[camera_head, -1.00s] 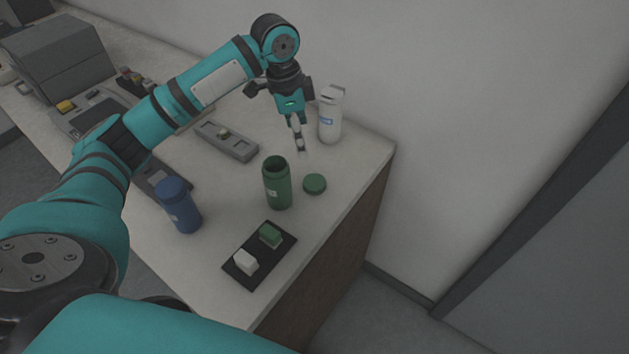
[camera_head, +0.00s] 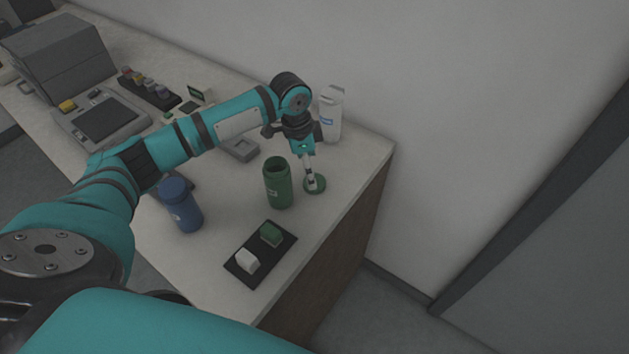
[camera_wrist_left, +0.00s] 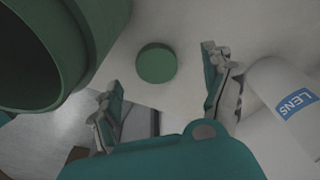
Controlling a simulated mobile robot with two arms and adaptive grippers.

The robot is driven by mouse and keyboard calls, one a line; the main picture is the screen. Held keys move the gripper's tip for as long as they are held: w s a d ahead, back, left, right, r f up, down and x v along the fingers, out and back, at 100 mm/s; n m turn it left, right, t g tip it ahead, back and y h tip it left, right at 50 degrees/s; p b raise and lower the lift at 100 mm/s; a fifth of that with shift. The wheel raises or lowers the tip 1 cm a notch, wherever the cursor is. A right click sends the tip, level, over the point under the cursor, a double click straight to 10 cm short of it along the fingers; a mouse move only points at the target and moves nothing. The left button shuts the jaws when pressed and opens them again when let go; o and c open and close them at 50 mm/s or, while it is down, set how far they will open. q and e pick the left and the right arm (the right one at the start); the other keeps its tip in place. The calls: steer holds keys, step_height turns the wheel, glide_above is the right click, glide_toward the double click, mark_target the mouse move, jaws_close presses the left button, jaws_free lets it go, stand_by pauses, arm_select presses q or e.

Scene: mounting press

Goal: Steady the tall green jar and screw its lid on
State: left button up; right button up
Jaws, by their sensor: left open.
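The tall green jar (camera_head: 278,186) stands upright and open-topped on the counter. Its wide dark mouth also shows at the upper left of the left wrist view (camera_wrist_left: 88,30). The green lid (camera_head: 317,186) lies flat on the counter to the right of the jar. In the left wrist view the lid (camera_wrist_left: 156,63) sits between and beyond my fingertips. My left gripper (camera_head: 310,184) points down just above the lid, partly covering it in the head view. Its fingers (camera_wrist_left: 164,82) are apart with nothing between them. My right gripper is not in view.
A white bottle labelled LENS (camera_head: 331,115) stands behind my left gripper, close to it in the wrist view (camera_wrist_left: 290,105). A blue jar (camera_head: 181,206) stands left. A black tray (camera_head: 247,272) holds a green and a white block. The counter's right edge is near the lid.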

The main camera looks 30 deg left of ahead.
arm_select(q)
steer(key=f, duration=0.2)
steer(key=d+f, duration=0.1)
steer(key=shift+d+f+p, duration=0.15)
steer(key=shift+f+p, duration=0.2)
steer(key=shift+p, duration=0.05)
steer(key=shift+w+f, duration=0.1)
steer(key=shift+f, duration=0.25)
steer(key=c, duration=1)
steer(key=shift+o, duration=0.2)
steer(key=shift+r, duration=0.1)
